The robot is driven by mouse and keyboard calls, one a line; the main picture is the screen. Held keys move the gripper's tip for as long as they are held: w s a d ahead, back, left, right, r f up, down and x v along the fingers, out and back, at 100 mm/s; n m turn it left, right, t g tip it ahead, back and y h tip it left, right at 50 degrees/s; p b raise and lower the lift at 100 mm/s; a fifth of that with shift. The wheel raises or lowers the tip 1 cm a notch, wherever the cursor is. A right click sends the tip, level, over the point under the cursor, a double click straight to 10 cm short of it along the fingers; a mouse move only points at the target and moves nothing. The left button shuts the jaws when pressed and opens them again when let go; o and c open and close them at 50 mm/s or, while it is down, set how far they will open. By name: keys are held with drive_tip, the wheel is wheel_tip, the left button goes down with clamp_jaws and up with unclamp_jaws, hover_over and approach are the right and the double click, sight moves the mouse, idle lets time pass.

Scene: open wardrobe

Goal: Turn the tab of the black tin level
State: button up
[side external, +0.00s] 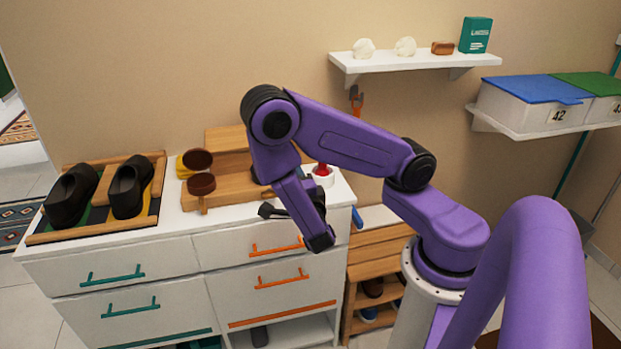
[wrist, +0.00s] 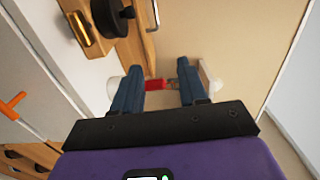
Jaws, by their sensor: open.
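The black tin (wrist: 108,18) shows at the top left of the wrist view, cut off by the frame edge. It is round and dark, with a small dark piece at its right side (wrist: 128,12) that may be the tab; its angle is not clear. In the side view my arm covers most of a dark round shape (side external: 258,177) on the wooden stand (side external: 232,188), perhaps this tin. My gripper (wrist: 160,66) is open and apart from the tin, its fingers to the tin's lower right. A red thing (wrist: 155,85) shows between the fingers, beyond them; nothing is visibly gripped.
A white cup (side external: 323,178) with something red stands at the dresser's right end. Black shoes (side external: 128,190) fill the left. A wall shelf (side external: 410,62) hangs above.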

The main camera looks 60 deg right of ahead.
drive_tip(key=shift+s+a+r, duration=0.15)
drive_tip(key=shift+s+r, duration=0.2)
drive_tip(key=shift+s, duration=0.4)
drive_tip(key=shift+s+a+r, duration=0.15)
drive_tip(key=shift+s+r, duration=0.2)
drive_tip(key=shift+s, duration=0.45)
drive_tip(key=shift+s+a+r, duration=0.15)
drive_tip(key=shift+s+r, duration=0.2)
drive_tip(key=shift+s, duration=0.4)
drive_tip(key=s+m+g+y, duration=0.3)
drive_tip(key=s+m+g, duration=0.65)
drive_tip(key=m, duration=1.05)
drive_tip(key=s+a+r+m+g+y, duration=0.1)
drive_tip(key=s+a+r+m+y, duration=0.1)
drive_tip(key=a+m+y, duration=0.3)
drive_tip(key=s+a+r+m+g+y, duration=0.2)
drive_tip(key=s+a+m+y, duration=0.2)
drive_tip(key=a+m+y, duration=0.1)
drive_tip(key=a+m, duration=0.1)
drive_tip(key=m, duration=0.1)
drive_tip(key=shift+r+m, duration=0.3)
drive_tip(key=shift+r, duration=0.1)
